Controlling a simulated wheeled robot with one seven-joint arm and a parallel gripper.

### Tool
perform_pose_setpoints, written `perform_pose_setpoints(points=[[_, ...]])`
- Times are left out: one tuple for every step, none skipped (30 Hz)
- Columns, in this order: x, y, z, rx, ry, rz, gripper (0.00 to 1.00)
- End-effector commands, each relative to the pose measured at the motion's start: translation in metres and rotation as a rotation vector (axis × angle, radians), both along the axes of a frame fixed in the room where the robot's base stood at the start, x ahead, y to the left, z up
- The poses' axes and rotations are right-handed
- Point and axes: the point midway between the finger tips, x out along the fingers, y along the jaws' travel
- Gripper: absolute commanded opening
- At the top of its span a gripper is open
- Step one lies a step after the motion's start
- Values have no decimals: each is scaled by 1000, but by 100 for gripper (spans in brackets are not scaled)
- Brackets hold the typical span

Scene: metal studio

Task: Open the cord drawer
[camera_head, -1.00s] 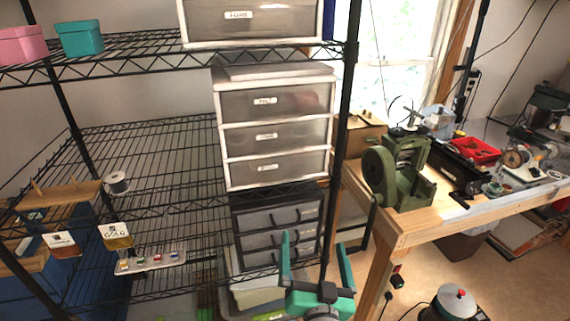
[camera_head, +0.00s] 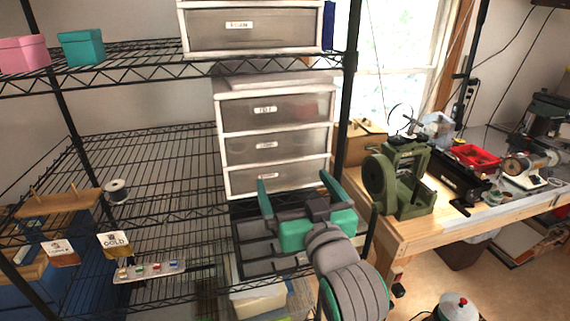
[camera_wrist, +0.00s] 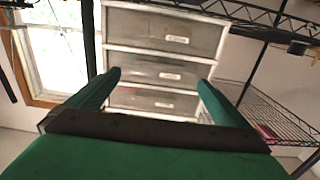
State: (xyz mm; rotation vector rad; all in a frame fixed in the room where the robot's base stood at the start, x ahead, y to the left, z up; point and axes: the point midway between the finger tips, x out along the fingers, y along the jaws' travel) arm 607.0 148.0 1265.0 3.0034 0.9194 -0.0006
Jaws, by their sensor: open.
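A white unit of three drawers with grey translucent fronts stands on the wire shelf. Its top (camera_head: 300,107), middle (camera_head: 300,140) and bottom (camera_head: 300,178) drawers look shut. Each has a small white label too blurred to read, so I cannot tell which is the cord drawer. My gripper (camera_head: 294,180) is open and empty, overlapping the bottom drawer's lower edge in the head view. The wrist view appears upside down. There the bottom drawer (camera_wrist: 140,30) is uppermost, and my fingers (camera_wrist: 159,78) flank the middle and top drawers, apparently with a gap before them.
Below is a dark drawer unit (camera_head: 252,228), partly hidden by my arm. A black shelf post (camera_head: 345,110) rises close to the right of the white unit. Another labelled drawer (camera_head: 250,30) sits on the shelf above. A workbench with a green machine (camera_head: 405,180) stands at right.

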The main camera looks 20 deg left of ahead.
Motion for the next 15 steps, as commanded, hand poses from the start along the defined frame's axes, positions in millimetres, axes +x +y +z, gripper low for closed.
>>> perform_pose_setpoints(points=[[7,6,-1,-1,2,2,100],[11,9,-1,-1,2,2,100],[18,12,-1,-2,2,1,100],[22,16,-1,0,2,2,100],[26,19,-1,0,2,2,100],[33,23,-1,-1,2,1,100],[37,25,0,-1,1,1,100],[41,28,-1,-1,2,1,100],[47,32,-1,-1,2,2,100],[51,35,-1,0,2,2,100],[54,38,-1,-1,1,2,100],[59,40,-1,-1,1,1,100],[62,42,0,-1,1,0,100],[64,44,0,0,0,0,100],[67,46,0,1,1,0,100]])
